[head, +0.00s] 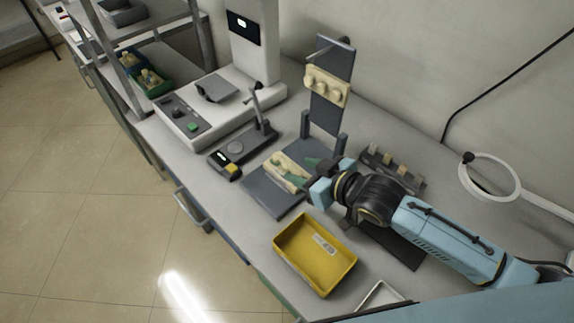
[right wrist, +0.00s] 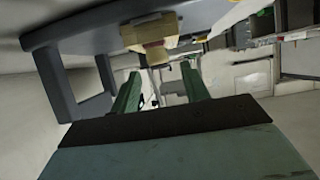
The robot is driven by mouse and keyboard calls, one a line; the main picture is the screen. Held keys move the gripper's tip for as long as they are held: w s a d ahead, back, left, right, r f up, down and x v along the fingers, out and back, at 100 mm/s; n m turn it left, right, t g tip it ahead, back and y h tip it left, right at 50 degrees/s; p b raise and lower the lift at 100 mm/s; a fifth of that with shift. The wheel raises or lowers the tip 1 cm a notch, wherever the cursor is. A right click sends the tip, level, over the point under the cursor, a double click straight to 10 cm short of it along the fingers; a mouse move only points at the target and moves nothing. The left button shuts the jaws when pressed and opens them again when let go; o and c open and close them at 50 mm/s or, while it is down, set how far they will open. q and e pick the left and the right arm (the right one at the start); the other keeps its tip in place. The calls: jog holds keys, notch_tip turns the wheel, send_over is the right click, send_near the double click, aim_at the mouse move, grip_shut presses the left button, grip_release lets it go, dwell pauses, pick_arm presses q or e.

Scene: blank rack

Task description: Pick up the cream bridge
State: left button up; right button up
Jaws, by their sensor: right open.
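A cream piece, which I take for the cream bridge (head: 284,171), lies on the flat dark grey base plate (head: 262,195) of the stand. My right gripper (head: 303,176) comes in from the right with its green fingers at this piece, partly covering its right end. In the right wrist view the open green fingers (right wrist: 163,92) have a gap between them, and a cream block (right wrist: 150,32) with a tan part shows ahead of them near the top. Whether the fingers touch it I cannot tell. A second cream piece with rounded bumps (head: 327,87) is on the stand's upright.
A yellow tray (head: 314,254) stands in front of the stand. A small dark rack with several blocks (head: 393,168) is behind my right arm. A white machine (head: 218,100) and a small black and yellow device (head: 225,164) are to the left. The bench's left front edge is close.

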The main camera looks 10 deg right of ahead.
aim_at(289, 165)
jog(key=x, duration=0.3)
jog(key=shift+w+a+f+b, duration=0.15)
jog(key=shift+w+a+b, duration=0.1)
jog(key=shift+w+b, duration=0.15)
jog(key=c, duration=0.7)
pick_arm(q)
jog(key=shift+s+a+f, duration=0.1)
jog(key=shift+a+f, duration=0.3)
jog(key=shift+a, duration=0.25)
pick_arm(e)
grip_shut()
